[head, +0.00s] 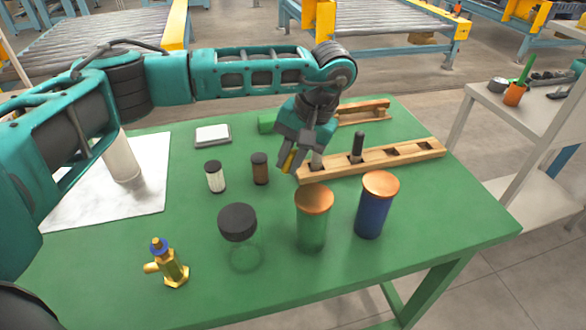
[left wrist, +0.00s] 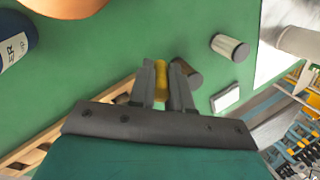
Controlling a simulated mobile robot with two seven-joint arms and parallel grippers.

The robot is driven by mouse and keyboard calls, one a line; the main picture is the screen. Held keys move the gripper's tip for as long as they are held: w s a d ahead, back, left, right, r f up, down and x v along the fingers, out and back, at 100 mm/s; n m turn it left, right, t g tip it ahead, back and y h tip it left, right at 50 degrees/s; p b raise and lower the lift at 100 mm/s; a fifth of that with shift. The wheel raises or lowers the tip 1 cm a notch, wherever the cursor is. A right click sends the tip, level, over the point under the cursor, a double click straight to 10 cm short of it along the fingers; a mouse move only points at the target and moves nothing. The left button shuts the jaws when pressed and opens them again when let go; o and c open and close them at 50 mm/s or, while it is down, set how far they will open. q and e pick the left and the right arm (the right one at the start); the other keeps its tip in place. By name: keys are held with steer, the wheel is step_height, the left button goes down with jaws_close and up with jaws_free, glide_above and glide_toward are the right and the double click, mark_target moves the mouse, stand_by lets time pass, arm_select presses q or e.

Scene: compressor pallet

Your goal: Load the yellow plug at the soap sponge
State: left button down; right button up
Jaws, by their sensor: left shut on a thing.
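My left gripper (head: 290,163) is shut on the yellow plug (head: 289,161), just off the left end of the long wooden rack (head: 415,153). In the left wrist view, the yellow plug (left wrist: 161,80) shows between the two fingers (left wrist: 161,92). The rack has square holes; a dark peg (head: 357,147) stands upright in one. I cannot pick out the soap sponge for sure. A flat white block with a dark rim (head: 212,135) and a green block (head: 267,122) lie towards the back. My right gripper is not in view.
Brown (head: 260,168) and white (head: 215,177) dark-capped jars stand left of the gripper. Green (head: 311,225) and blue (head: 374,210) canisters, a clear black-lidded jar (head: 238,225) and a brass fitting (head: 168,265) stand in front. A smaller wooden rack (head: 362,112) is behind. The right front table is clear.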

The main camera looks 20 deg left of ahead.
arm_select(q)
steer(key=w+a+f+n+t+h+b, duration=0.1)
steer(key=w+a+f+t+b, duration=0.1)
steer(key=w+a, duration=0.25)
step_height(320, 180, up, 2)
steer(key=n+t+h+b, duration=0.1)
steer(key=n+t+b, duration=0.3)
steer(key=t, duration=0.2)
glide_above(212, 132)
steer(key=s, duration=0.2)
step_height(212, 132, down, 6)
steer(key=b, duration=0.6)
steer(key=shift+w+d+b, duration=0.15)
steer(key=shift+b, duration=0.2)
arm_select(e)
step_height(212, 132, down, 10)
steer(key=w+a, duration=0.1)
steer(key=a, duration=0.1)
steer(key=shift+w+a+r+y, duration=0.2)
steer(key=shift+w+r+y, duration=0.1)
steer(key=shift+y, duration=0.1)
arm_select(q)
steer(key=shift+r, duration=0.1)
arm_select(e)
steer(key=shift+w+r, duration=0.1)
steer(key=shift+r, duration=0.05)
arm_select(q)
steer(key=shift+f, duration=0.4)
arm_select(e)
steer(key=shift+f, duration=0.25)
